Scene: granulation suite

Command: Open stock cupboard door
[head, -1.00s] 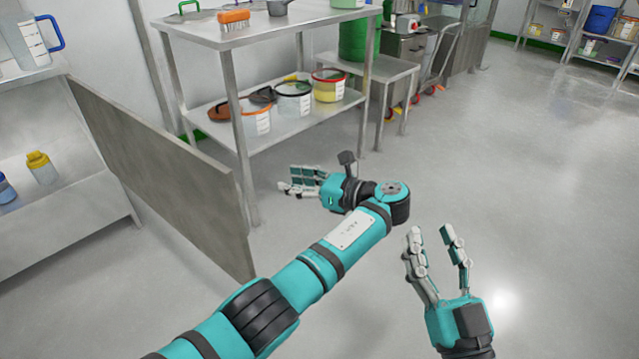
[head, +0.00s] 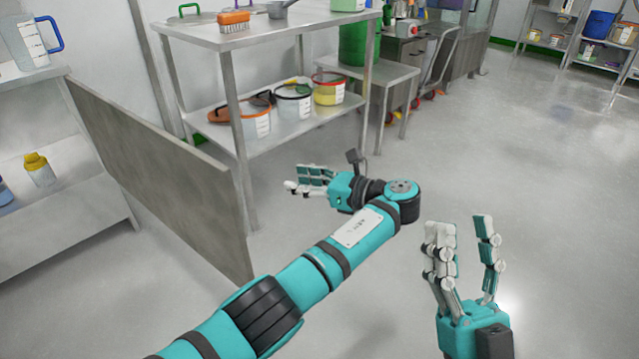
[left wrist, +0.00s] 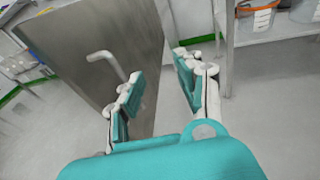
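The stock cupboard door (head: 160,175) is a flat grey metal panel. It stands swung out from the right side of the cupboard (head: 70,230), whose shelves show open at the left. In the left wrist view the door (left wrist: 75,40) carries a pale bar handle (left wrist: 105,60) on the face towards that camera; the head view hides this handle. My left gripper (head: 305,182) is to the right of the door's free edge, apart from it. Its fingers (left wrist: 158,68) are spread with nothing between them. My right gripper (head: 463,228) is raised over bare floor, open and empty.
A steel table (head: 215,38) with a lower shelf of several pails stands beyond the door. A low side table (head: 390,75) adjoins it. A yellow-capped bottle (head: 40,170) is on a cupboard shelf. The floor at the right is clear.

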